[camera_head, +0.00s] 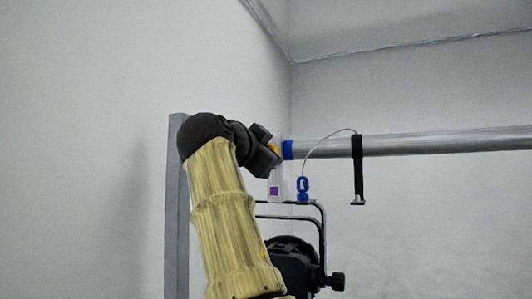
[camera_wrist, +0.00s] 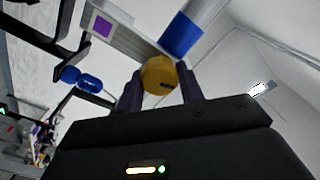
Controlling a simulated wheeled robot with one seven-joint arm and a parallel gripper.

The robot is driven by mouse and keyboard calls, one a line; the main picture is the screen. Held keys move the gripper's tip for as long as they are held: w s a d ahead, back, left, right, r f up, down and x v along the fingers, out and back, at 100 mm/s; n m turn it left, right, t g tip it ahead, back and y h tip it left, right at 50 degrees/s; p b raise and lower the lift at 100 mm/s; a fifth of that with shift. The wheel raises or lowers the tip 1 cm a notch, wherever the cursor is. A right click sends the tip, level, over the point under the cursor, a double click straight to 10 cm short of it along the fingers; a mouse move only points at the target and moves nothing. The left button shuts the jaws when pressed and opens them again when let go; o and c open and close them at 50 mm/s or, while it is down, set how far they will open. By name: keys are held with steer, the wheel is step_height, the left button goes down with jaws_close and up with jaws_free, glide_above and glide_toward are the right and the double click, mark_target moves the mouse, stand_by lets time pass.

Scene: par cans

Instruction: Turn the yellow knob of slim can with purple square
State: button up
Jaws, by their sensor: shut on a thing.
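The yellow knob (camera_wrist: 159,76) sits between the two fingers of my gripper (camera_wrist: 160,88) in the wrist view, and the gripper is shut on it. In the head view a sliver of the knob (camera_head: 273,148) shows past my gripper (camera_head: 268,152). The purple square (camera_head: 274,191) is on a pale bracket just below the knob; it also shows in the wrist view (camera_wrist: 103,24). The slim can (camera_head: 295,262), black, hangs below the bracket and is partly hidden behind my arm.
A grey horizontal pipe (camera_head: 430,141) with a blue end band (camera_head: 288,149) runs right from the knob. A black strap (camera_head: 358,170) and a thin cable with a blue clip (camera_head: 303,188) hang beside the bracket. A grey post (camera_head: 176,220) stands left. Open space lies right, below the pipe.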

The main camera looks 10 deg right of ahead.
steer(key=shift+f, duration=0.1)
steer(key=o, duration=1)
steer(key=b+v, duration=0.3)
steer(key=v, duration=1.4)
steer(key=shift+s+a, duration=0.1)
steer(key=shift+s, duration=0.1)
steer(key=shift+s+f, duration=0.1)
